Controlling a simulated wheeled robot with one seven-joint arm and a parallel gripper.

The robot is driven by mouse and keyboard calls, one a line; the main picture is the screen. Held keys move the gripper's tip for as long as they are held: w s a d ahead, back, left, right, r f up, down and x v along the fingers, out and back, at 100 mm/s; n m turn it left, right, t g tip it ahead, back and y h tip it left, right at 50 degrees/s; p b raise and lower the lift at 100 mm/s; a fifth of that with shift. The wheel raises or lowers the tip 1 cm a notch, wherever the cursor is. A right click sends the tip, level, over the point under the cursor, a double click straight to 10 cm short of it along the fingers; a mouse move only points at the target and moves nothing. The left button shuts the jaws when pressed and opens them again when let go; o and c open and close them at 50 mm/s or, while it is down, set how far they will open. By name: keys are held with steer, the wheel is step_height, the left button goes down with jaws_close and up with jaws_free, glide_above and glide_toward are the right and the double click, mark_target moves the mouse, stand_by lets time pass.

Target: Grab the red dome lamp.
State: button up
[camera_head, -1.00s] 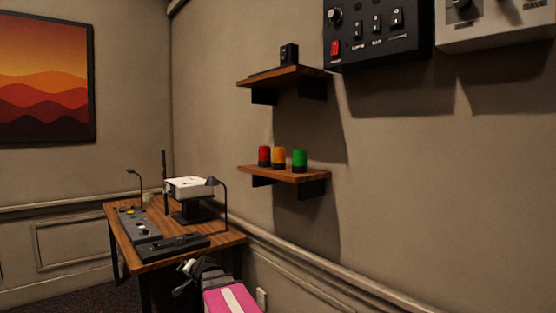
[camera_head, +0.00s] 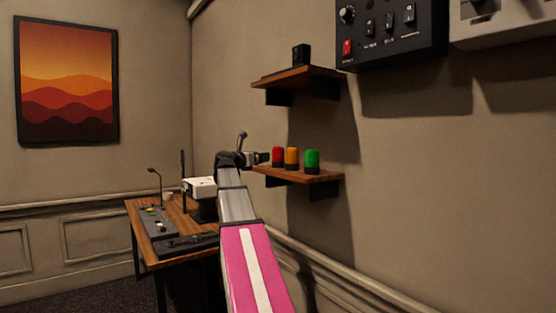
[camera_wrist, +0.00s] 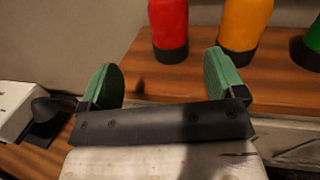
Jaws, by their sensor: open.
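The red dome lamp (camera_head: 278,155) stands upright on the lower wall shelf, leftmost in a row of three lamps. It has a black base. In the wrist view the red lamp (camera_wrist: 169,30) shows beyond the fingertips, its top cut off by the frame edge. My gripper (camera_head: 263,157) is at the left end of the shelf. In the wrist view my gripper (camera_wrist: 163,82) is open, its two green pads apart with nothing between them. The red lamp lies ahead of the gap between the pads, not touching them as far as I can see.
An orange lamp (camera_head: 292,158) and a green lamp (camera_head: 312,160) stand right of the red one on the lower shelf (camera_head: 325,179). An upper shelf (camera_head: 312,76) with a black box is above. A desk (camera_head: 150,245) with mixing gear is below left.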

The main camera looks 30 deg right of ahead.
mark_target(274, 155)
steer(key=shift+m+g, duration=0.6)
steer(key=x, duration=1.1)
steer(key=shift+s+d, duration=0.25)
steer(key=c, duration=1.1)
steer(key=shift+c, duration=0.2)
